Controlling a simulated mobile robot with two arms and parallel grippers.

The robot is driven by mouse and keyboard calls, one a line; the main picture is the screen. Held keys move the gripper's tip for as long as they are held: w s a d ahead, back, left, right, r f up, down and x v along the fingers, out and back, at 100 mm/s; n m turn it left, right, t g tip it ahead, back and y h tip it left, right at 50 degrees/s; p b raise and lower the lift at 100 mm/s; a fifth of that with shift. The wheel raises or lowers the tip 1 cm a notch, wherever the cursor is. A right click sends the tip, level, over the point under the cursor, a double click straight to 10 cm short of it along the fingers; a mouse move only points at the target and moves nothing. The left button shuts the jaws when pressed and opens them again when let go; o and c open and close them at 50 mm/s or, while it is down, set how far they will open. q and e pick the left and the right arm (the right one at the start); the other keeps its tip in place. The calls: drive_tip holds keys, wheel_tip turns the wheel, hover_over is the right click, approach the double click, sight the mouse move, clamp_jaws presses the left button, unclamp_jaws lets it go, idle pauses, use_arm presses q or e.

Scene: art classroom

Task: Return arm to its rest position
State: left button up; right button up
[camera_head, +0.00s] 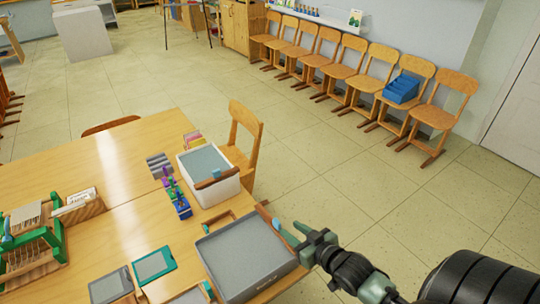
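My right gripper (289,230) is at the lower middle, its arm coming in from the lower right. Its two greenish fingers point left and show a gap between them. The fingertips are by the right rim of a grey-topped tray (245,258) at the table's corner. A small light-blue piece (277,224) sits at that rim, close to the fingertips; I cannot tell whether they touch it. I see nothing clearly held. My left gripper is not in view.
The wooden table (118,163) holds a white box (210,189), small coloured bottles (178,203), a green-framed rack (32,240) and slates (153,265). A chair (243,140) stands at its far right side. Several chairs (340,70) line the wall. Floor (360,190) right of the table is clear.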

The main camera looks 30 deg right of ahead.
drive_tip(key=s+a+n+g, duration=0.1)
drive_tip(key=s+a+g, duration=0.4)
drive_tip(key=s+a, duration=0.3)
drive_tip(key=s+a+n+g, duration=0.1)
drive_tip(key=s+a+g, duration=0.45)
drive_tip(key=s, duration=0.45)
wheel_tip(320, 180, down, 28)
drive_tip(key=s+b, duration=0.2)
drive_tip(key=s+d+f+g+b, duration=0.1)
drive_tip(key=s+d+f+g, duration=0.1)
drive_tip(key=s+f, duration=1.4)
drive_tip(key=shift+s+d+f, duration=0.35)
drive_tip(key=shift+d+f, duration=0.05)
drive_tip(key=shift+d, duration=0.05)
